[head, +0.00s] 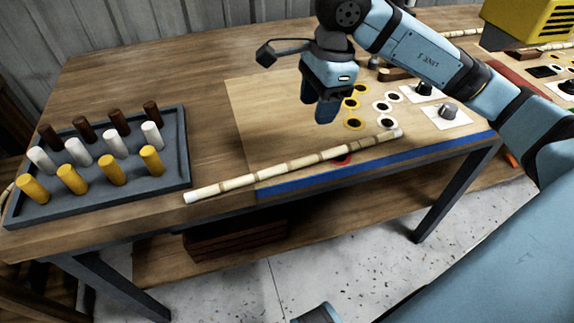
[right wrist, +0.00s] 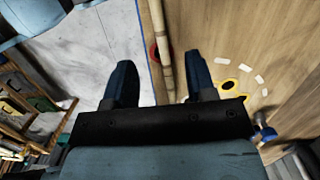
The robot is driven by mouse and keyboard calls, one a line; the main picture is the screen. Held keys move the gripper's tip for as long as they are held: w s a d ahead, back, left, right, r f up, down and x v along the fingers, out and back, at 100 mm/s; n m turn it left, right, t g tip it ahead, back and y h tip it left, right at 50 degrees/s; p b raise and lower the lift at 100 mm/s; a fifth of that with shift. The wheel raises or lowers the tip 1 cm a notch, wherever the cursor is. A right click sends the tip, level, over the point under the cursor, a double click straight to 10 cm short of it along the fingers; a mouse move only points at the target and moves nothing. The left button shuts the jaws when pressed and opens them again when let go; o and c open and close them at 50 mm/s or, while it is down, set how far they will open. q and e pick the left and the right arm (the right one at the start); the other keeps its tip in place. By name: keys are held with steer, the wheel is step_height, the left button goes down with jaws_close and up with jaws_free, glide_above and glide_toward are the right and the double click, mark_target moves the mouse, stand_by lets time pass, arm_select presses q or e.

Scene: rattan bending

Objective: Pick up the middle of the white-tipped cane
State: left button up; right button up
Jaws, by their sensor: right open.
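A long pale cane (head: 290,166) with darker joint bands and whitish ends lies slantwise along the front of the table. Its right part rests on the light board, near the blue edge strip. My right gripper (head: 322,108) is open and empty, pointing down above the board, behind the cane in the head view. In the right wrist view, the cane (right wrist: 160,45) runs between the lines of the two spread fingers (right wrist: 162,76), apart from both. My left gripper is not in view.
A grey tray (head: 120,192) with brown, white and yellow pegs stands at the left. A yellow machine (head: 525,25) is at the back right.

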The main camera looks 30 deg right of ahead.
glide_above(304, 159)
steer(key=d, duration=0.2)
steer(key=f, duration=0.4)
steer(key=f+b, duration=0.1)
steer(key=f, duration=0.1)
steer(key=shift+a+f, duration=0.25)
steer(key=f, duration=0.3)
steer(key=a+f+b, duration=0.1)
steer(key=f, duration=0.2)
steer(key=shift+a+f, duration=0.1)
steer(key=shift+f, duration=0.1)
jaws_close()
